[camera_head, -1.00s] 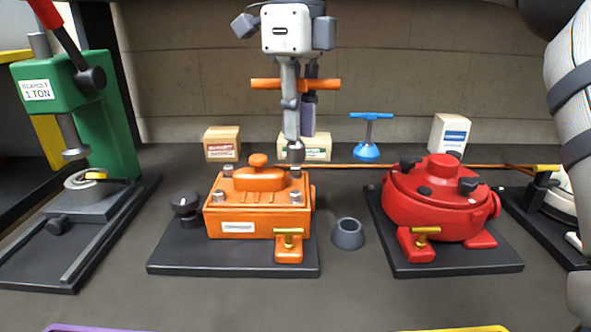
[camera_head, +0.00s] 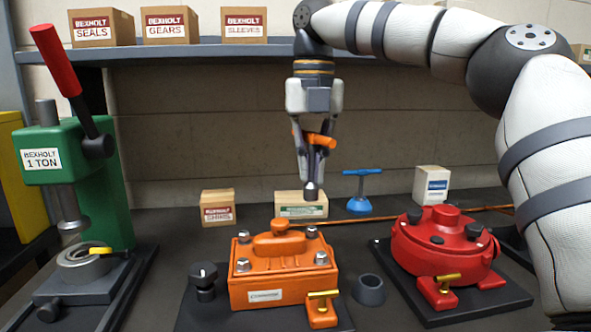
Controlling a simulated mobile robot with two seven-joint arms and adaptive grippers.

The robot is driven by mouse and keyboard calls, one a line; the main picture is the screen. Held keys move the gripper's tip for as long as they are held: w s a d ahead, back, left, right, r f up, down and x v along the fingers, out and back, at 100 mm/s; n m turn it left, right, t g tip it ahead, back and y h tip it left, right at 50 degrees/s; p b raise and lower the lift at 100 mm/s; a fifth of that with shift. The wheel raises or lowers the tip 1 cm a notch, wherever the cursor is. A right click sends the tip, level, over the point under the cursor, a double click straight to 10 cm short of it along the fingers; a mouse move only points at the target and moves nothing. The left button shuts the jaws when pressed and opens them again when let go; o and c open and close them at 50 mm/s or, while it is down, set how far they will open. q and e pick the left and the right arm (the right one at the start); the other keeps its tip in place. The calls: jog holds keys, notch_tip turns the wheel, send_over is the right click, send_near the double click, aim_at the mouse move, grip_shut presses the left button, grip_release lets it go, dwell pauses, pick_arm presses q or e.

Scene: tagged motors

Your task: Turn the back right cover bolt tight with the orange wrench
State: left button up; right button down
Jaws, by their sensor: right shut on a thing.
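The orange motor box (camera_head: 284,284) stands on a dark base plate, with silver bolts at the corners of its cover. The back right cover bolt (camera_head: 312,231) sits upright at the cover's far right corner. My right gripper (camera_head: 314,140) is shut on the orange wrench (camera_head: 320,139), whose crossbar lies between the fingers. My left gripper is not in view.
A red round motor (camera_head: 445,252) stands to the right, a dark grey cup (camera_head: 369,290) between the motors. A blue T-handled tool (camera_head: 361,190) and small boxes (camera_head: 301,205) stand behind. A green press (camera_head: 95,190) is at left; a shelf (camera_head: 200,51) crosses the back.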

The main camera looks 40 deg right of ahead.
aim_at(313, 183)
jog(key=n, duration=0.1)
jog(key=f+n, duration=0.1)
jog(key=n, duration=0.2)
jog(key=shift+s+d+f, duration=0.1)
jog(key=shift+f, duration=0.15)
jog(key=n, duration=0.3)
jog(key=shift+f, duration=0.35)
jog(key=n, duration=0.5)
jog(key=shift+f+n, duration=0.25)
jog(key=shift+n, duration=0.05)
jog(key=n, duration=0.3)
jog(key=shift+f, duration=0.2)
jog(key=n, duration=0.5)
jog(key=shift+f, duration=0.25)
jog(key=n, duration=0.6)
jog(key=shift+f+n, duration=0.3)
jog(key=shift+n, duration=0.1)
jog(key=shift+f, duration=0.2)
jog(key=shift+f, duration=1.05)
